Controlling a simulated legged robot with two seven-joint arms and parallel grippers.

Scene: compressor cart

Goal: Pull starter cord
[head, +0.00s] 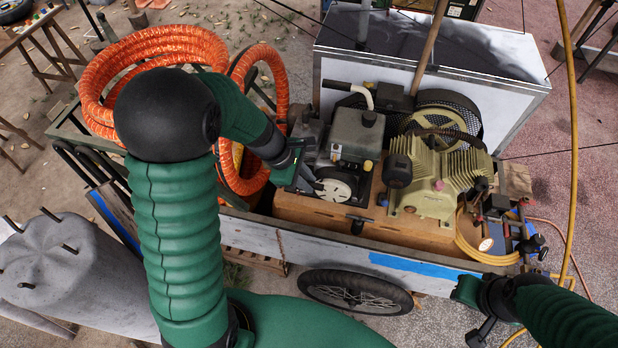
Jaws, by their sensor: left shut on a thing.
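The small engine (356,135) sits on the cart, with a grey tank on top and a round white starter cover (334,188) at its lower front. My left gripper (312,185) is at the left edge of this cover. It is shut on what appears to be the starter cord handle, which the fingers mostly hide. No stretched cord can be made out. A black T-shaped handle (358,222) shows below the engine, apart from the gripper. My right gripper (470,308) is at the lower right, outside the cart's near side; its finger opening is unclear.
The beige compressor (438,180) stands right of the engine. Orange ribbed hose (150,50) is coiled at the left. The cart's near side wall (300,247) and wheel (356,291) lie towards me. A yellow hose (574,150) hangs at the right. A white case stands behind.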

